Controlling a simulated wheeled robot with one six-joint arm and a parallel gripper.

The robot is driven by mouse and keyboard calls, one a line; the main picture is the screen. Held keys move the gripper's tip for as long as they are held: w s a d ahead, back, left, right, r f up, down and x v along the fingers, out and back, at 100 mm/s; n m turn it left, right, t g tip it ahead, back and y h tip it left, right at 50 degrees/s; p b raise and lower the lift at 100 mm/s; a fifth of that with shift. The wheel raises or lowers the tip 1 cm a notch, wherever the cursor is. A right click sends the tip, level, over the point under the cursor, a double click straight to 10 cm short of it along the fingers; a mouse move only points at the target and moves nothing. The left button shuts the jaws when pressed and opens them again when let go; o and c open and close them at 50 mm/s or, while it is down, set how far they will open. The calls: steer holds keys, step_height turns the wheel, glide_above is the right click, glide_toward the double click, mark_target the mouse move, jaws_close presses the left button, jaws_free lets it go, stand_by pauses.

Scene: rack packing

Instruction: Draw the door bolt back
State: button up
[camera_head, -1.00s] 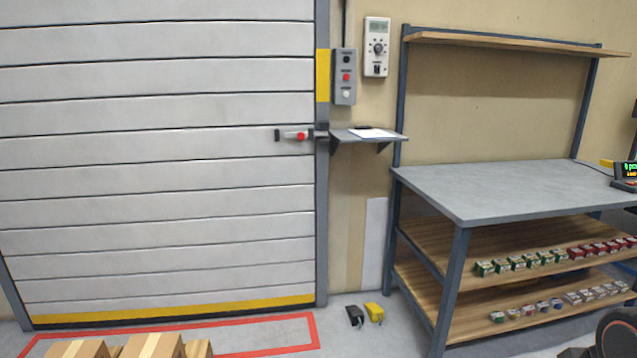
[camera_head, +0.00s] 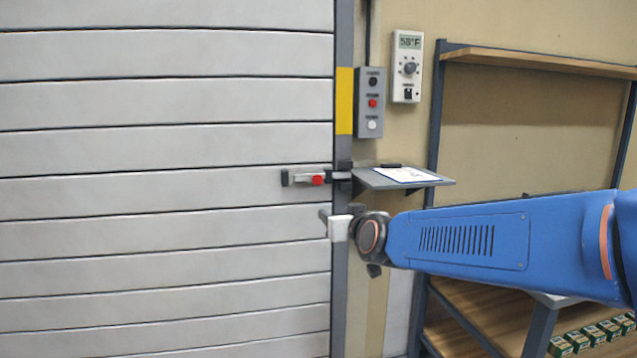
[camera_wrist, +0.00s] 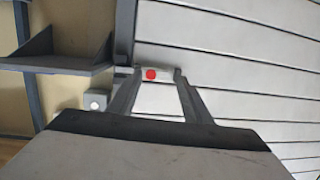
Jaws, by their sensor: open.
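The door bolt (camera_head: 305,178) is a small grey bar with a red knob, mounted on the right edge of the white slatted door (camera_head: 160,235). Its right end meets a dark catch at the grey door post. My gripper (camera_head: 326,222) is just below the bolt, near the post, apart from it. In the wrist view my gripper (camera_wrist: 156,98) is open, its two dark fingers spread and nothing held between them. The bolt's red knob (camera_wrist: 151,74) shows just beyond the fingertips, between them.
A small grey shelf (camera_head: 440,182) with a clipboard (camera_head: 408,174) juts out right of the bolt. A control box (camera_head: 369,102) with buttons and a thermostat (camera_head: 407,66) hang above. A workbench rack (camera_head: 436,110) stands at right, behind my blue arm.

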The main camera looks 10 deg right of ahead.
steer(key=t+h, duration=0.1)
steer(key=t, duration=0.1)
glide_toward(318, 179)
steer(key=shift+m, duration=0.4)
steer(key=w, duration=0.8)
steer(key=shift+w+a, duration=0.15)
steer(key=shift+w, duration=0.25)
